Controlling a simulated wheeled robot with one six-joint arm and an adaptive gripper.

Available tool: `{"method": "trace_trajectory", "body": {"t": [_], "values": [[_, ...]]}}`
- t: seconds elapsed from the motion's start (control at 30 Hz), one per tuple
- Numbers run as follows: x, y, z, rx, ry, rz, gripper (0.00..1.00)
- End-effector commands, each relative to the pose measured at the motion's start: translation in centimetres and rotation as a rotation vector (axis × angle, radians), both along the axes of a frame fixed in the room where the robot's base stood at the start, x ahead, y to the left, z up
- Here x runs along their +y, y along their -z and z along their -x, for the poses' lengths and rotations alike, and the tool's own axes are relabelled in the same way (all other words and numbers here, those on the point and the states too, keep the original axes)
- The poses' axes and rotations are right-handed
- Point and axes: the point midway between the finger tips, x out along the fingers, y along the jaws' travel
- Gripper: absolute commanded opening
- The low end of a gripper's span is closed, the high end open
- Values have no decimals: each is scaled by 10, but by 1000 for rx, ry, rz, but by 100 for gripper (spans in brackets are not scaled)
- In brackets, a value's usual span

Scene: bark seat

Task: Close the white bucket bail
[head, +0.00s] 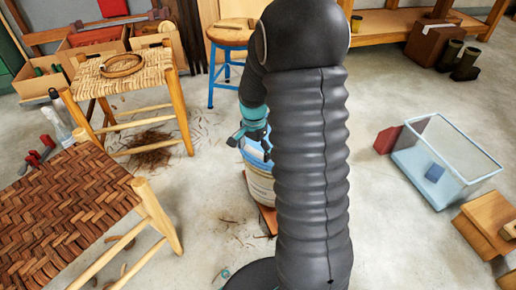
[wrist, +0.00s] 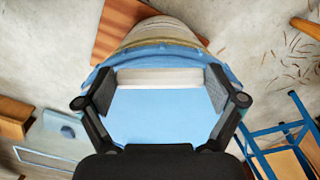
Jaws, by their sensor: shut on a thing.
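The bucket (head: 259,186) stands on the floor behind my arm, cream-sided with blue at the top; my arm hides much of it. In the wrist view its cream side (wrist: 157,33) shows at the top, above a blue rim and a broad blue surface. My gripper (head: 244,136) is at the bucket's upper part. In the wrist view my gripper (wrist: 160,88) has its pads wide apart, at the two ends of a pale bar (wrist: 160,77), which looks like the bail's grip. It is shut on that bar. The bail's wire cannot be made out.
A reddish-brown board (wrist: 118,28) lies under the bucket. A blue-legged stool (head: 230,35) stands behind, woven seats (head: 75,205) are at left, and a clear bin (head: 440,160) is at right. Bark scraps litter the floor; open concrete lies right of my arm.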

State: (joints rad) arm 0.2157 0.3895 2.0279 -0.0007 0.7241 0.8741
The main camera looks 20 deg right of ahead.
Motion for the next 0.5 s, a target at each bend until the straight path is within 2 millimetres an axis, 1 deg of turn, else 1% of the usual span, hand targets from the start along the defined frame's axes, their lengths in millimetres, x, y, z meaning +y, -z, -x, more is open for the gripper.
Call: {"method": "trace_trajectory", "body": {"t": [0.47,0.5], "values": [[-7,3,3,5,18,-2,30],[-7,3,3,5,19,-2,100]]}}
